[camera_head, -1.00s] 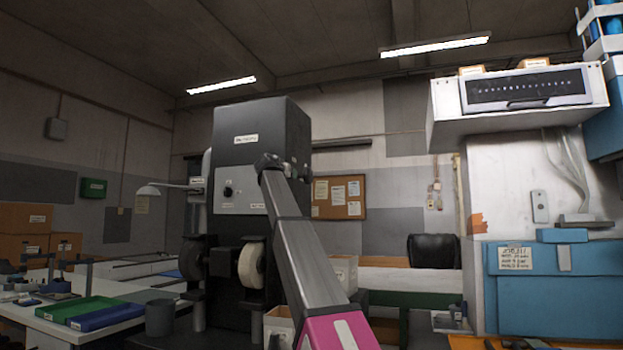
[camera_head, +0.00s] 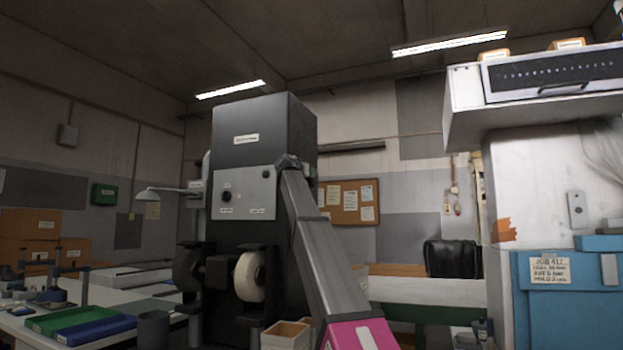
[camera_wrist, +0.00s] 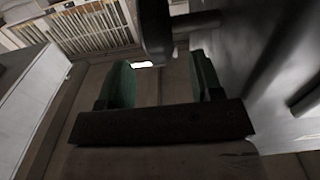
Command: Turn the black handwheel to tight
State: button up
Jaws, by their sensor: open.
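A dark round disc (camera_wrist: 155,30), seen nearly edge-on in the wrist view, sits on a short shaft beside a grey metal surface; it looks like the black handwheel. My gripper (camera_wrist: 161,72) is open, with one green-padded finger on each side and nothing between them. The disc is beyond the fingertips, near the top of the picture, and looks apart from them. In the head view, a small black knob (camera_head: 227,196) shows on the grey front panel of the dark machine (camera_head: 264,140); I cannot tell whether it is the same part. My gripper is hidden there behind my arm.
A pale roller (camera_head: 249,277) protrudes low on the machine's front. A bench with green (camera_head: 62,318) and blue (camera_head: 92,333) trays stands left. A white cabinet (camera_head: 530,180) and blue case (camera_head: 570,290) stand right. A rod (camera_wrist: 305,98) lies right in the wrist view.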

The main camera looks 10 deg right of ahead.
jog(key=x, duration=0.7)
jog(key=shift+s, duration=0.1)
jog(key=c, duration=0.9)
